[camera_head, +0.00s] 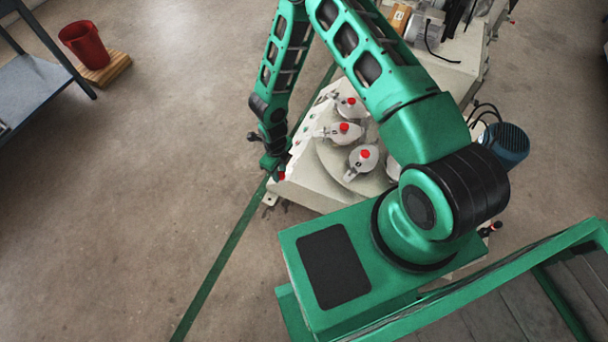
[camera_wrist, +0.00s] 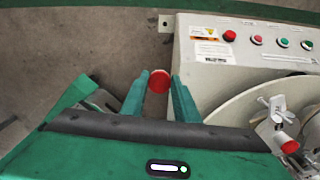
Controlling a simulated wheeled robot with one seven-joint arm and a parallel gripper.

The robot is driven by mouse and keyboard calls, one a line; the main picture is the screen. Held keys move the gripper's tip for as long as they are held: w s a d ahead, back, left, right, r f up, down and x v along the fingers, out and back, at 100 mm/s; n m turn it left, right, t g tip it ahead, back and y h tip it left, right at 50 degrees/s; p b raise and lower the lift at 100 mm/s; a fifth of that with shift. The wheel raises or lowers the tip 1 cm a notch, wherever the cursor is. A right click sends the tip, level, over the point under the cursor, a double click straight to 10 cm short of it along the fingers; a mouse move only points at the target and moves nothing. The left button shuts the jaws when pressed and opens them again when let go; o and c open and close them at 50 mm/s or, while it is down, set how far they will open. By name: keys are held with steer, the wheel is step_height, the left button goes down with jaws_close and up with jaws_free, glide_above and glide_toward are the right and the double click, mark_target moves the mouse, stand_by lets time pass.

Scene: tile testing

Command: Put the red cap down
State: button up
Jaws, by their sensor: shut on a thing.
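The red cap (camera_wrist: 159,81) is between the two green fingers of my gripper (camera_wrist: 158,88) in the wrist view, and the fingers are shut on it. In the head view my gripper (camera_head: 275,168) hangs at the left front corner of the pale machine (camera_head: 310,190), and the red cap shows there as a small red spot (camera_head: 281,176). In the wrist view the cap is beside the machine's edge, with floor behind it. I cannot tell how high it is above the floor or whether it touches the machine.
The machine has several clamps with red knobs (camera_head: 365,154) and a panel with a red button (camera_wrist: 229,36) and other buttons. The floor between is clear.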

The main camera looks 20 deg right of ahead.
steer(key=shift+s+f, duration=0.1)
steer(key=shift+f, duration=0.1)
glide_above(302, 174)
step_height(302, 174, down, 7)
steer(key=shift+r, duration=0.1)
steer(key=shift+d+f, duration=0.1)
steer(key=shift+f, duration=2)
steer(key=o, duration=1)
